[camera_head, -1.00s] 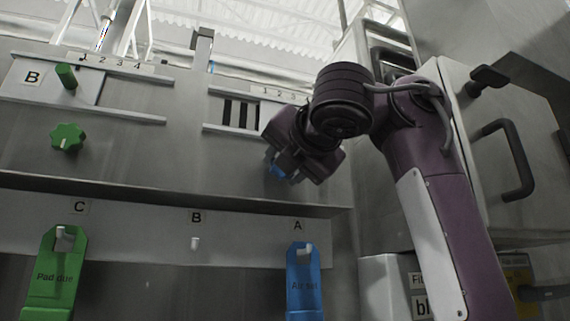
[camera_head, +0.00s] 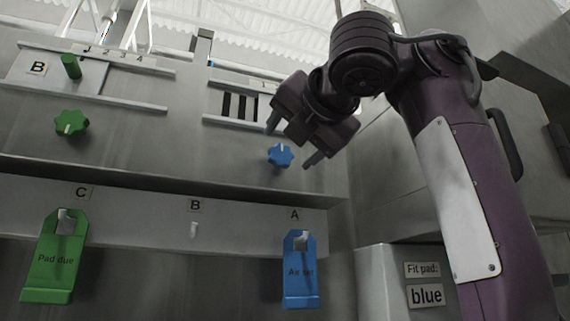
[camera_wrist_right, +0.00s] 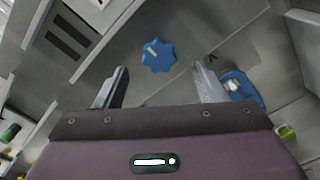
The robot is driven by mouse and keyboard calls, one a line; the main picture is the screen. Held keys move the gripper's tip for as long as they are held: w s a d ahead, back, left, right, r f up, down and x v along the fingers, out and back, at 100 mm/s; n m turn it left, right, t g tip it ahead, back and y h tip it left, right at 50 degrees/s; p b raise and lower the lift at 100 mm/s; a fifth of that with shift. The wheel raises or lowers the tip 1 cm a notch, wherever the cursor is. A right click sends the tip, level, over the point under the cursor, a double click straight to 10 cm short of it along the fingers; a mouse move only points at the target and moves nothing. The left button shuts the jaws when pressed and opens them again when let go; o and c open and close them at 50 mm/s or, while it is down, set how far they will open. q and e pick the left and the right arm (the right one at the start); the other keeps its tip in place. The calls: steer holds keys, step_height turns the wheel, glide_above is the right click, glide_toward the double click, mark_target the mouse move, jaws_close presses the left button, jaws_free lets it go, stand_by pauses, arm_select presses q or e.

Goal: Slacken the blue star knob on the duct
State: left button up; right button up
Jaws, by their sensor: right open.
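The blue star knob (camera_head: 281,155) sits on the grey duct face below the right slotted slide, with a pale mark on it. My right gripper (camera_head: 290,145) is open, its two fingers apart in front of the duct around the knob's position in the picture. In the right wrist view the blue knob (camera_wrist_right: 159,55) lies ahead of the open fingers (camera_wrist_right: 160,85), between them and a little beyond the tips. Nothing is held. The knob appears apart from both fingers. My left gripper does not show.
A green star knob (camera_head: 71,123) is on the duct at the left. Below, a green tag (camera_head: 50,262) hangs at C and a blue tag (camera_head: 300,275) at A; the peg at B (camera_head: 194,230) is bare. A box labelled blue (camera_head: 385,285) stands at lower right.

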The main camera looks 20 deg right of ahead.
steer(key=s, duration=0.2)
steer(key=shift+s+b, duration=0.3)
steer(key=shift+b, duration=0.05)
